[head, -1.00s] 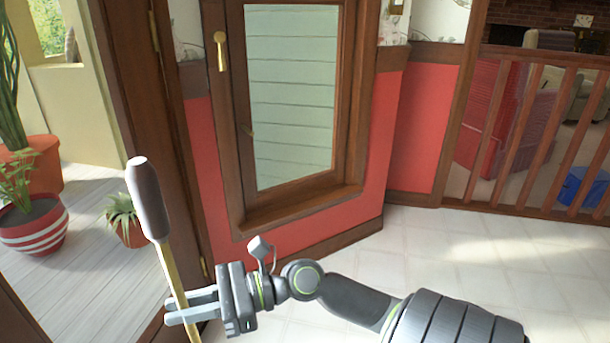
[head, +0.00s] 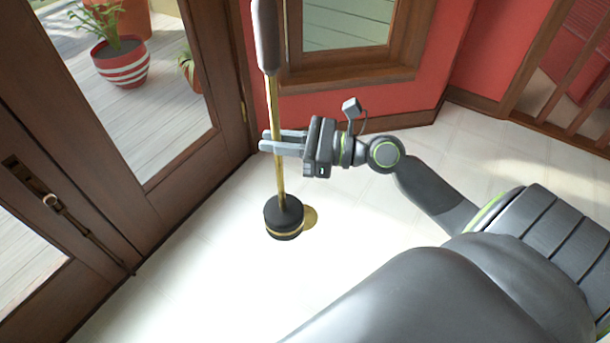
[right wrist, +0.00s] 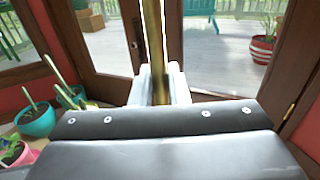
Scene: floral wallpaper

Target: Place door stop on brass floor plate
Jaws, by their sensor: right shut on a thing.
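The door stop (head: 283,217) has a round black base with a brass band, a long brass rod and a dark grip at the top. It is nearly upright in the head view. My right gripper (head: 268,141) is shut on its rod, which also shows between the fingers in the right wrist view (right wrist: 153,45). The brass floor plate (head: 310,217) lies flat on the floor, partly hidden behind the base's right side. I cannot tell whether the base touches the floor or the plate. My left gripper is not in view.
A red wall with a wood-framed window (head: 345,70) is behind. The pale tiled floor (head: 200,270) is clear around the base. The right wrist view shows potted plants (right wrist: 38,120) at left.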

